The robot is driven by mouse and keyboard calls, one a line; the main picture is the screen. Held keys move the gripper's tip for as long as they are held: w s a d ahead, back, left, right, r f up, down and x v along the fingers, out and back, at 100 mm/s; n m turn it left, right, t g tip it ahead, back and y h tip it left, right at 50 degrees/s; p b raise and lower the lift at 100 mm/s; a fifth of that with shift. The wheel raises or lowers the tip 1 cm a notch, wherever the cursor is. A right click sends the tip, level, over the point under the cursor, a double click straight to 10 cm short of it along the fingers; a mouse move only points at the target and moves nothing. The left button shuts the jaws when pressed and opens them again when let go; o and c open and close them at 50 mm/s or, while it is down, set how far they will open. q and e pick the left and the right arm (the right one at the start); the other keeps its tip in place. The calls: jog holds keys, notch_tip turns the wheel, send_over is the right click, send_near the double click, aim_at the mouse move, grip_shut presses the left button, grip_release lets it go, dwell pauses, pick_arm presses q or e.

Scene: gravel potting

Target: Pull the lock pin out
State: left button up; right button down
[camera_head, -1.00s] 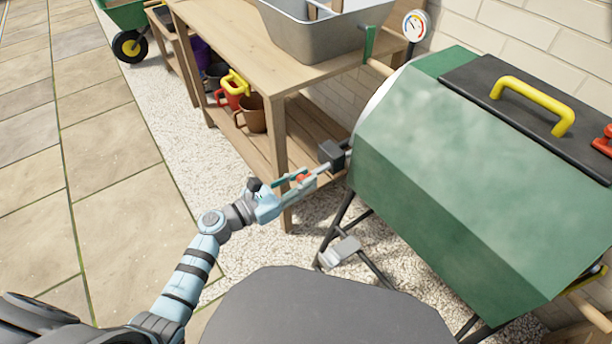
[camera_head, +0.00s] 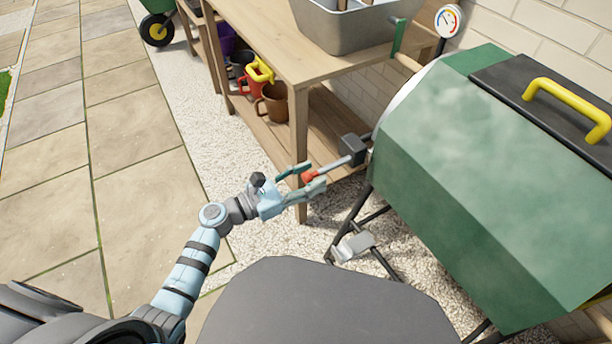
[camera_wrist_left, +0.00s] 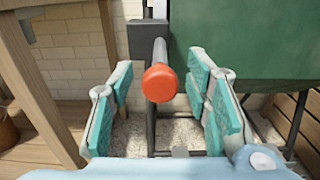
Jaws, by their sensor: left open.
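The lock pin is a grey rod with a red knob (camera_head: 308,177), sticking out of a dark block (camera_head: 354,149) at the left end of the green drum (camera_head: 470,180). My left gripper (camera_head: 306,180) is open, with its fingers apart on either side of the knob. In the left wrist view, the red knob (camera_wrist_left: 160,82) faces the camera between the open fingers, with clear gaps on both sides. The rod runs back from it to the dark block (camera_wrist_left: 148,38). My right gripper is not in view.
A wooden bench (camera_head: 299,88) with a metal tub (camera_head: 350,32) stands behind the gripper, one leg close to it. Pots (camera_head: 273,103) sit on its lower shelf. A grey foot pedal (camera_head: 355,246) is below the drum. Paving on the left is clear.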

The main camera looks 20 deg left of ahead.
pick_arm(q)
jog(key=v, duration=1.2)
